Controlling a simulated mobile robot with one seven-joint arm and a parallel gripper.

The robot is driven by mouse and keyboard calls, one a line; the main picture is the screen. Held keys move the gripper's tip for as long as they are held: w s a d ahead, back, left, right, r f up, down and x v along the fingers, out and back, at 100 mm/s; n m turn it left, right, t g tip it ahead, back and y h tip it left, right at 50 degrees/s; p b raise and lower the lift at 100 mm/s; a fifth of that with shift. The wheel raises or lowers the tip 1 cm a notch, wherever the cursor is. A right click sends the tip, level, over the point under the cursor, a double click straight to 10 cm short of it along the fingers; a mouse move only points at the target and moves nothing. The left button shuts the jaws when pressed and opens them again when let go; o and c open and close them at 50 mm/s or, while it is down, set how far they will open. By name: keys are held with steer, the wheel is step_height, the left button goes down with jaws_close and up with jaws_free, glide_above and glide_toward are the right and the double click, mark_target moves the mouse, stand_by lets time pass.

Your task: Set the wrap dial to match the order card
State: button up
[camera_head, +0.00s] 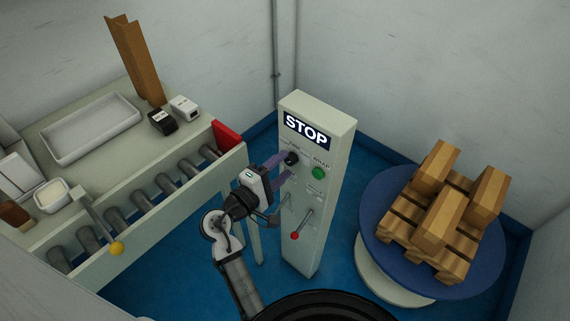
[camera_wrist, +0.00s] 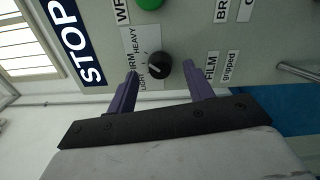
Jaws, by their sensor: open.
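The wrap dial is a round black knob (camera_wrist: 160,65) on the pale control post, beside a plate (camera_wrist: 141,58) marked LIGHT, FIRM and HEAVY. A pale mark shows on the knob, but I cannot tell for certain which word it points to. My gripper (camera_wrist: 160,75) is open, with its purple fingers pointing at the panel, one on each side of the knob and apart from it. In the head view the knob (camera_head: 291,158) shows just beyond the fingertips of my gripper (camera_head: 284,167). I cannot make out a readable order card.
The control post (camera_head: 306,235) has a STOP sign (camera_head: 306,129), a green button (camera_head: 318,172) and a red-tipped lever (camera_head: 295,235). A blue turntable (camera_head: 370,218) with stacked boxes stands right.

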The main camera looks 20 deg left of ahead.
steer(key=b+v, duration=0.1)
steer(key=v, duration=1.1)
